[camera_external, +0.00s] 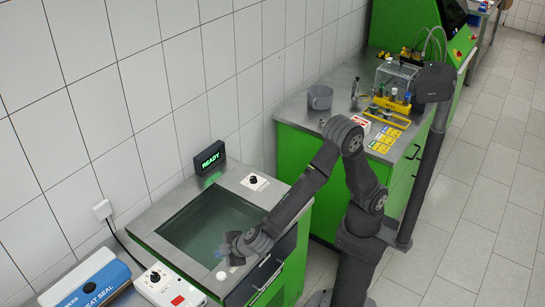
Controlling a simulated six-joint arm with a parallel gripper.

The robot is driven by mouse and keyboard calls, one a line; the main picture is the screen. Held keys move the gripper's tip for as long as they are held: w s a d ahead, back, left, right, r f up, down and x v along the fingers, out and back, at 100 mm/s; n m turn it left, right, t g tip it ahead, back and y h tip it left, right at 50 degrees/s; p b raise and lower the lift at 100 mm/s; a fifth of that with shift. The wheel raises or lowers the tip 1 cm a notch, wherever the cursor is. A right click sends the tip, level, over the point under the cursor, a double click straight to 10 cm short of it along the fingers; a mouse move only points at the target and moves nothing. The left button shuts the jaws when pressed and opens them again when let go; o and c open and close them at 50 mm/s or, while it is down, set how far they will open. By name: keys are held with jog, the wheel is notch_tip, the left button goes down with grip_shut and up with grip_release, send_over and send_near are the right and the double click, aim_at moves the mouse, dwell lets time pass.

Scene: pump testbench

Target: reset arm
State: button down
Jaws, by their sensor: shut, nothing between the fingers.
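My gripper (222,251) is low in the picture, at the front part of the sunken glass-like basin (205,222) in the green bench. It is small and partly hidden by my wrist, and it is shut with nothing visible in it. I cannot tell whether it touches the basin surface or hovers over it. My dark arm bends up at the elbow and comes down to the left, across the right edge of this bench. A small display (209,157) behind the basin reads READY in green.
A round white button (222,276) and a black knob (254,181) are on the basin's rim. A white control box (168,286) and blue heat sealer (92,284) stand at lower left. A second bench holds a grey cup (320,97) and a clear-boxed pump rig (394,82).

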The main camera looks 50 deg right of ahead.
notch_tip(320, 180, down, 6)
jog(key=shift+r, duration=0.1)
jog(key=s+d+r+m+g, duration=0.15)
jog(key=d+r+m, duration=0.25)
jog(key=r, duration=0.5)
jog(key=s+d+r+m+g, duration=0.1)
jog(key=d+r+m+g, duration=0.3)
jog(key=r, duration=0.5)
jog(key=n+t, duration=0.6)
jog(key=n, duration=0.2)
send_over(224, 275)
jog(key=shift+g, duration=0.25)
notch_tip(224, 275, down, 18)
jog(key=shift+f, duration=0.1)
jog(key=shift+s+r, duration=0.1)
jog(key=shift+r, duration=0.45)
